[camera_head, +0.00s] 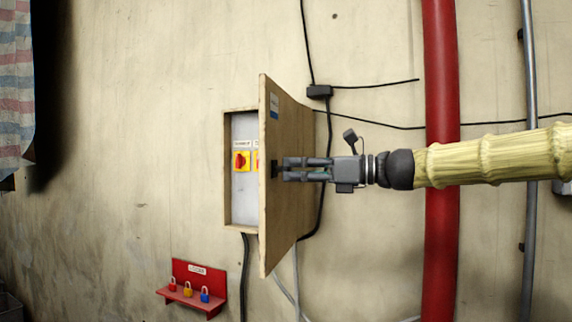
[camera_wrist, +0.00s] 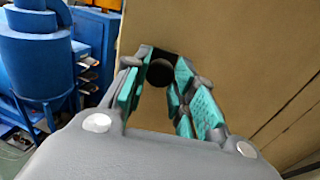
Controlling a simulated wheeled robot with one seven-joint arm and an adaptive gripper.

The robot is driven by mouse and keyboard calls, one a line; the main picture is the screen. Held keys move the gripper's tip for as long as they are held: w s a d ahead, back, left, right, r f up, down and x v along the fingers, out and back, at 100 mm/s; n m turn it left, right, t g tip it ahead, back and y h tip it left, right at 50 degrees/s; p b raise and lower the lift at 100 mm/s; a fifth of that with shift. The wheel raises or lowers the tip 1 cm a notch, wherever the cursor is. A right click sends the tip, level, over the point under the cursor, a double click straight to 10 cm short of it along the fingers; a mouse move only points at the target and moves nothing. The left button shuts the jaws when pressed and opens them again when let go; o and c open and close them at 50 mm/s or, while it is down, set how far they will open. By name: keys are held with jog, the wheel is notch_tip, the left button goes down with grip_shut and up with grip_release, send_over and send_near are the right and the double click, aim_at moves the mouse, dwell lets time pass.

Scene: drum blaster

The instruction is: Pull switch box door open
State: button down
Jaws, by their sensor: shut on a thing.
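The switch box (camera_head: 242,112) is mounted on the wall in the head view. Its wooden door (camera_head: 290,190) stands partly open, swung out from the box, and red-and-yellow rotary switches (camera_head: 242,161) show inside on a grey panel. My gripper (camera_head: 280,169) is at the door's outer face, at mid-height. In the wrist view my gripper (camera_wrist: 163,85) has its teal-padded fingers around a dark round knob (camera_wrist: 160,72) on the tan door (camera_wrist: 215,40). The fingers are shut on this knob. The door's hinge side is partly hidden in the head view.
A red shelf with several padlocks (camera_head: 193,287) is on the wall at lower left. A thick red pipe (camera_head: 440,60) and a thin grey pipe (camera_head: 530,70) run vertically at right, behind my arm. Black cables cross the wall. Blue machinery (camera_wrist: 45,45) shows in the wrist view.

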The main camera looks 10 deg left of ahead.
jog(key=shift+w+d+n+g+p, duration=0.2)
jog(key=shift+d+n+g, duration=0.15)
jog(key=shift+d+g, duration=0.3)
jog(key=shift+w+d+n+g+p, duration=0.1)
jog(key=shift+d+n+g+p, duration=0.1)
jog(key=shift+d+n+g, duration=0.35)
jog(key=shift+d, duration=0.2)
jog(key=c, duration=1.1)
grip_release()
jog(key=d, duration=1.2)
jog(key=shift+w+d, duration=0.1)
jog(key=shift+w, duration=0.05)
